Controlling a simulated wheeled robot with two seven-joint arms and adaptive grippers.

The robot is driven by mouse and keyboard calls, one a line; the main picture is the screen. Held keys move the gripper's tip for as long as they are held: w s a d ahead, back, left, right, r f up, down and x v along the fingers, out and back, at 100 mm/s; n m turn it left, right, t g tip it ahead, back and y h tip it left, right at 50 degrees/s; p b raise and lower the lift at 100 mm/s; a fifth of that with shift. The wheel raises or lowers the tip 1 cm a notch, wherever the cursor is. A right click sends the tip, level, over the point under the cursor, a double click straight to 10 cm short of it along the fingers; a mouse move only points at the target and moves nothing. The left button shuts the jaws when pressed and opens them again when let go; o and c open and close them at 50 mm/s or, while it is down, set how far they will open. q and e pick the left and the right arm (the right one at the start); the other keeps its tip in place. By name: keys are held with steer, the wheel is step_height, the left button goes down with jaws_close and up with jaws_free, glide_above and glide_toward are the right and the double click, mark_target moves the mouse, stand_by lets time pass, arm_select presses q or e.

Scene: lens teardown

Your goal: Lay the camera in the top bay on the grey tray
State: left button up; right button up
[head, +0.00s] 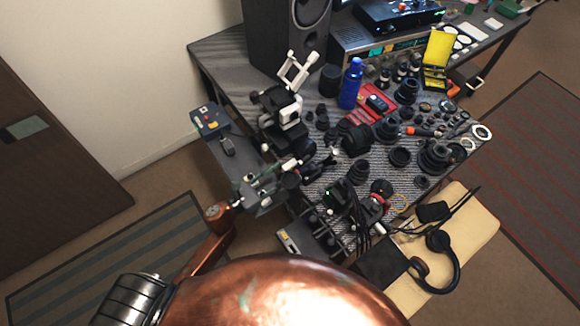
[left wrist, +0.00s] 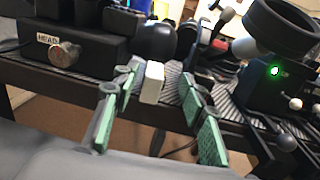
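The grey tray (head: 246,158) lies along the left side of the table in the head view. A blue-grey box (head: 208,119) with small red and yellow parts sits at its top end, and a small dark item (head: 228,145) lies below it. I cannot tell which of the dark devices is the camera. My left gripper (head: 268,180) is over the tray's lower part. In the left wrist view the green-padded fingers (left wrist: 155,112) are apart, with a white block (left wrist: 153,82) showing beyond or between them; contact is not visible. My right gripper is not seen.
The table holds many black lens parts (head: 355,140), a blue bottle (head: 351,84) and a red case (head: 375,105). A black stand with white arms (head: 280,105) rises close to the tray. Headphones (head: 437,260) lie on a cream bench (head: 478,220).

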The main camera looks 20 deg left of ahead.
mark_target(290, 164)
arm_select(q)
steer(key=x, duration=0.5)
steer(key=shift+w+a, duration=0.2)
steer(key=shift+w, duration=0.05)
steer(key=shift+f, duration=0.1)
jaws_close()
